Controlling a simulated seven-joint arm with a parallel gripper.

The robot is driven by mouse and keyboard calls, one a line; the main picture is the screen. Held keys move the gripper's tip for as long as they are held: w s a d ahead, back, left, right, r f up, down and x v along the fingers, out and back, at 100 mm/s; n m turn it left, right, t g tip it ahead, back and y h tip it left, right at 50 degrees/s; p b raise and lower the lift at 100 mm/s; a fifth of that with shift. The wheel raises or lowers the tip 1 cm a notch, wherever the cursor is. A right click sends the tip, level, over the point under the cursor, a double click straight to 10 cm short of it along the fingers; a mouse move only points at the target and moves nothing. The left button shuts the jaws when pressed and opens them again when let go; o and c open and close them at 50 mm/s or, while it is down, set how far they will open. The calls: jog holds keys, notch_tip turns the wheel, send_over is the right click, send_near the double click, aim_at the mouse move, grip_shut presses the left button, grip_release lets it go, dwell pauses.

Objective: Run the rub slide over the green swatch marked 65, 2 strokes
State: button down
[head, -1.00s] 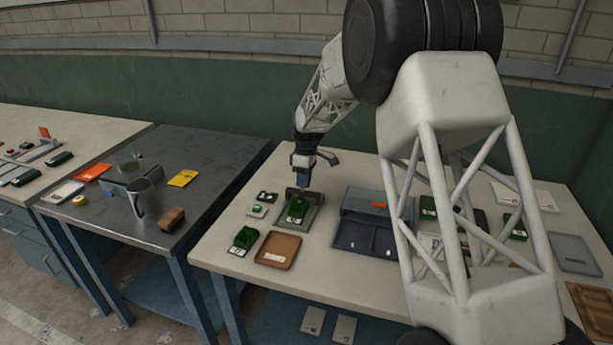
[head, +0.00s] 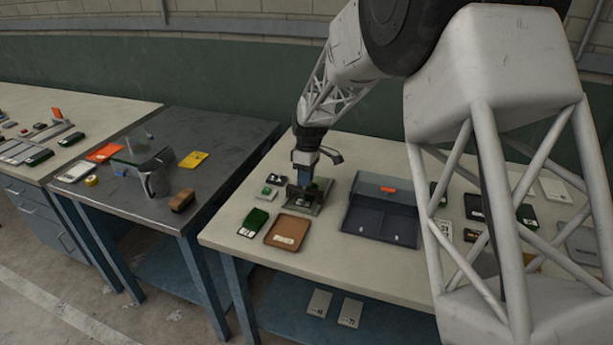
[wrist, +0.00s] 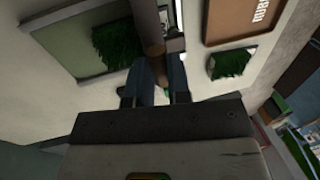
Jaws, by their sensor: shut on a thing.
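The rub slide (wrist: 146,22) shows as a dark bar with a brown round grip in the wrist view. My gripper (wrist: 158,88) is shut on that grip. In the head view my gripper (head: 304,183) points down over a grey-green board (head: 318,208) at the near table's left part. A green turf swatch (wrist: 118,42) lies on the board beside the bar in the wrist view. The bar and fingers hide part of it. I cannot read a 65 on it. In the head view the slide stands low at the board, and I cannot tell whether it touches the turf.
A brown tray (head: 306,231) and another green swatch (head: 252,222) lie just in front of the board. Small pieces (head: 270,185) lie left of it. A dark lidded case (head: 345,215) stands to the right. A dark metal table (head: 215,150) adjoins at left.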

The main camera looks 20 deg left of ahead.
jog(key=shift+s, duration=0.25)
jog(key=c, duration=1.1)
grip_release()
jog(key=shift+w+r, duration=0.1)
jog(key=shift+r, duration=0.05)
jog(key=shift+w+r, duration=0.2)
jog(key=shift+r, duration=1)
jog(key=shift+w+r, duration=0.25)
jog(key=shift+r, duration=1)
jog(key=shift+w+r, duration=0.2)
jog(key=shift+r, duration=1)
